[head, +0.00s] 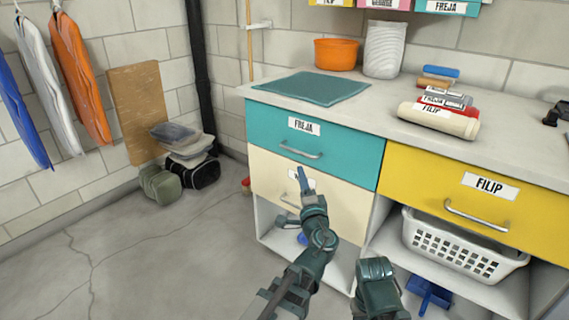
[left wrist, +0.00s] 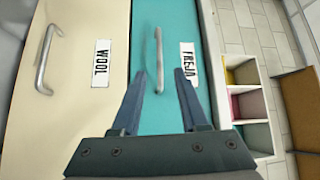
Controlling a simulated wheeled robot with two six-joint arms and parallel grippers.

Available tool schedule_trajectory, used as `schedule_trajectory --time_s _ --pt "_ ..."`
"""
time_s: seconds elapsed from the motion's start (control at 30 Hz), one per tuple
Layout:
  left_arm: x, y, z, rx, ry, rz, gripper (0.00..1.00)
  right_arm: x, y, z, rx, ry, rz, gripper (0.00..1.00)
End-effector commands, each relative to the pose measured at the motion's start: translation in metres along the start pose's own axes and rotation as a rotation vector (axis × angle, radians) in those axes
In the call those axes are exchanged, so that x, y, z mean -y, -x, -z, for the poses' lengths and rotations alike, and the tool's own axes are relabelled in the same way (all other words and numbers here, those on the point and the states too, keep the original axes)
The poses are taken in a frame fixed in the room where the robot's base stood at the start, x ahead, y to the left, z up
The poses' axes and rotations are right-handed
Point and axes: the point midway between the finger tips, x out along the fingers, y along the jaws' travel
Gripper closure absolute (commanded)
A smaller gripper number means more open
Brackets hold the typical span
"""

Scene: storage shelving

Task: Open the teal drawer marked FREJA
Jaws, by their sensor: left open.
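The teal drawer (head: 345,152) marked FREJA is flush and shut in the left cabinet, above a cream drawer. Its silver bar handle (head: 301,150) sits below the FREJA label (head: 304,126). My left gripper (head: 302,178) is open and empty in front of the cabinet, partly covering the cream drawer's label. In the left wrist view, the teal drawer (left wrist: 150,25) faces me and its handle (left wrist: 158,60) shows between the two open fingertips (left wrist: 160,72). I cannot tell how far they are from it. My right gripper is not in view.
The cream drawer (head: 345,203), marked WOOL in the left wrist view (left wrist: 102,62), is shut below. A yellow FILIP drawer (head: 430,185) is to the right, over a white basket (head: 460,247). A teal mat (head: 312,88) lies on the counter.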

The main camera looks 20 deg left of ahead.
Motion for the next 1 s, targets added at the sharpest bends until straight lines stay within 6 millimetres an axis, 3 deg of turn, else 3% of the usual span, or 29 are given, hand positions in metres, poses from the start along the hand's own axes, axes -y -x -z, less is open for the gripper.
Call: schedule_trajectory --time_s 0.07,0.37,0.8,1.0 --pt "-0.006 0.000 0.002 -0.016 -0.013 0.010 0.56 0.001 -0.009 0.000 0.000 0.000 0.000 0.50" --pt "-0.004 -0.007 0.004 -0.023 -0.021 0.016 0.56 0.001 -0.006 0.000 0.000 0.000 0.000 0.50" --pt "-0.003 -0.091 0.007 -0.021 -0.021 0.015 0.56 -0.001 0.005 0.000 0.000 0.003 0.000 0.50" --pt "-0.002 -0.121 0.007 -0.022 -0.021 0.015 0.56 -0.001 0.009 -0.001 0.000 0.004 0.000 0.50"
